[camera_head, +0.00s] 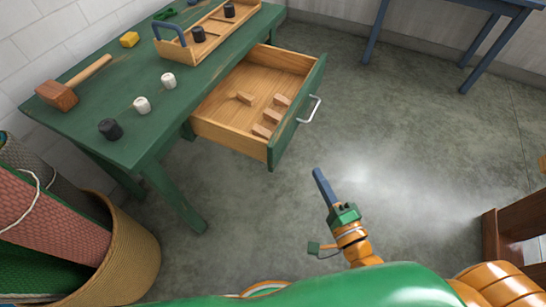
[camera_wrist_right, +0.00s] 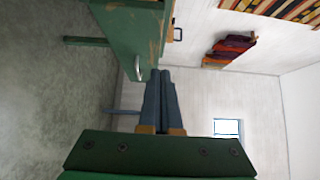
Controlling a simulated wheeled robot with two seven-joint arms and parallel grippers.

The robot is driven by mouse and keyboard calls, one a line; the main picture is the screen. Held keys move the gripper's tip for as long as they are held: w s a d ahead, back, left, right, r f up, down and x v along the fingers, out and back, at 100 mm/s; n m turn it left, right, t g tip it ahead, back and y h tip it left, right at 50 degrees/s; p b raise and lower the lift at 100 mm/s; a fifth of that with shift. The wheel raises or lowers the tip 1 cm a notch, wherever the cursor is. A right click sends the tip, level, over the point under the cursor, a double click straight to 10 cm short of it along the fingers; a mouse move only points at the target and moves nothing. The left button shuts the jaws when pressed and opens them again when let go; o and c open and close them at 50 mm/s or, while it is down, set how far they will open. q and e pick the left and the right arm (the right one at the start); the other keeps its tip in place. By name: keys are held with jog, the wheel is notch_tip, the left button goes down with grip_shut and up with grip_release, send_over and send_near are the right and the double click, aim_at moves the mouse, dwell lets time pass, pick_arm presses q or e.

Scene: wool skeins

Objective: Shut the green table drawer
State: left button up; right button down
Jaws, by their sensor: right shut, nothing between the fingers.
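The green table (camera_head: 135,85) stands at the left in the head view. Its drawer (camera_head: 283,140) is pulled far out, with a green front, pale wooden sides and a metal handle (camera_head: 309,109). Several small wooden blocks (camera_head: 270,115) lie in it. My right gripper (camera_head: 317,172) is shut and empty, apart from the drawer front on its handle side, nearer to me. In the right wrist view, the shut blue fingers (camera_wrist_right: 160,75) appear close to the metal handle (camera_wrist_right: 138,67) on a green panel (camera_wrist_right: 130,30). My left gripper is not in view.
On the tabletop are a mallet (camera_head: 58,95), black and white skeins (camera_head: 142,105), a yellow block (camera_head: 129,39) and a wooden tray (camera_head: 215,20). A basket of rolled textiles (camera_head: 130,260) stands at lower left. Open floor (camera_head: 410,130) lies right of the drawer; a brown wooden piece (camera_head: 490,237) stands at right.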

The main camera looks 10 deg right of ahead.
send_near(283, 130)
jog(key=w+d, duration=0.3)
jog(key=w+a, duration=0.2)
jog(key=a, duration=0.1)
jog(key=shift+w+f, duration=0.15)
jog(key=shift+w, duration=0.05)
jog(key=shift+w+a, duration=0.25)
jog(key=shift+a, duration=0.2)
